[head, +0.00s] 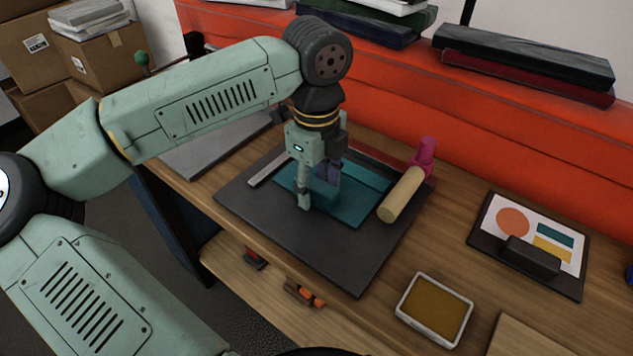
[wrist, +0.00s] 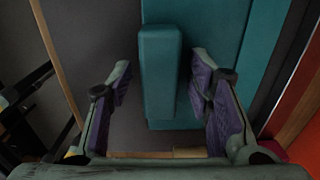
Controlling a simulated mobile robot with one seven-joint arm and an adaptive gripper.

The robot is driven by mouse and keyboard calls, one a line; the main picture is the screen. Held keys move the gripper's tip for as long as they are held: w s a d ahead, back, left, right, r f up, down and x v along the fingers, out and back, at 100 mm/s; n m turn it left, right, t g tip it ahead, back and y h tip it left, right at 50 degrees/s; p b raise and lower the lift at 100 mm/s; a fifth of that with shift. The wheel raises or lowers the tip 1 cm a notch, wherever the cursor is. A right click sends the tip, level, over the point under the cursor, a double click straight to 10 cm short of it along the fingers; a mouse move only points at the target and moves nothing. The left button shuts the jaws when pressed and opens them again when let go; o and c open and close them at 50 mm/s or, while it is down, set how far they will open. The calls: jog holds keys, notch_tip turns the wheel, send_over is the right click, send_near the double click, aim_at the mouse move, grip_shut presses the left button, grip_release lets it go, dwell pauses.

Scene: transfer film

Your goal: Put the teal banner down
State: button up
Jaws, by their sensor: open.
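The teal banner (head: 352,205) lies flat on a dark grey board (head: 255,212) on the wooden workbench. A raised teal bar (wrist: 160,70) runs along one edge of the banner (wrist: 212,25). I cannot tell whether the bar is part of the banner. My gripper (head: 317,192) points down over the banner's left side. In the wrist view its purple-padded fingers (wrist: 162,85) are open, one on each side of the bar, with gaps between. In the head view the fingers partly hide the bar.
A beige roller (head: 401,195) with a magenta end lies at the board's right edge. A light strip (head: 268,168) lies on the board's left. To the right are a framed tray (head: 435,309) and a sheet with coloured shapes (head: 512,222). A red-orange panel (head: 400,90) stands behind.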

jog(key=shift+r, duration=0.1)
jog(key=shift+r+p, duration=0.25)
jog(key=shift+p, duration=0.05)
notch_tip(320, 180, up, 12)
jog(key=b, duration=0.2)
jog(key=shift+f+b, duration=0.15)
jog(key=shift+b, duration=0.25)
